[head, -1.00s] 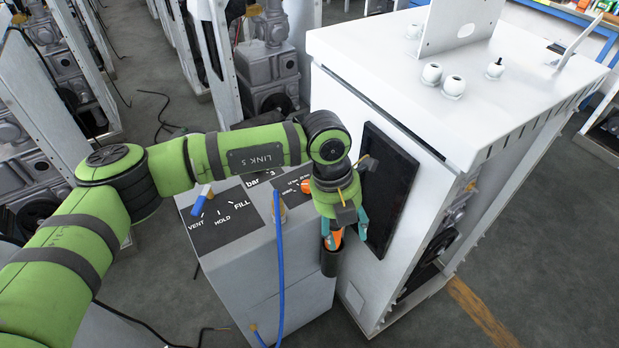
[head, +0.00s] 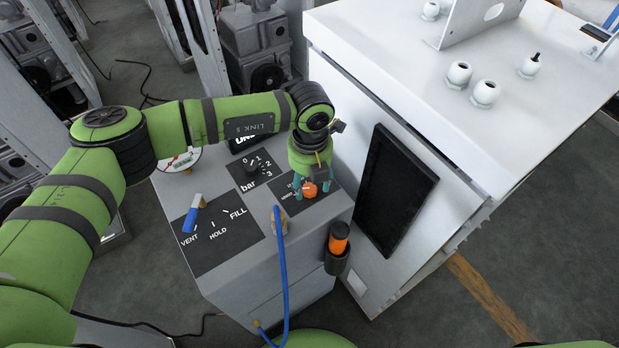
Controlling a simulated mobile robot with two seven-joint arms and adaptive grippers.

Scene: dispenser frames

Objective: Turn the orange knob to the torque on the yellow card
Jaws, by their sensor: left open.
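A small orange knob (head: 309,190) sits on a dark panel at the right end of the grey console's top. My left gripper (head: 312,186) points down over it, with its teal fingertips open on either side of the knob. I cannot tell whether the fingertips touch it. The gripper hides part of the panel's print, and the knob's setting is too small to read. I see no yellow card in this view. My right gripper is not in view.
The grey console (head: 232,275) also carries a blue-handled valve (head: 194,212), a black bar dial (head: 251,168) and a blue hose (head: 282,270). An orange-topped tool (head: 339,238) stands in a black holder on its side. A white cabinet (head: 400,75) with a dark screen (head: 394,195) stands close right.

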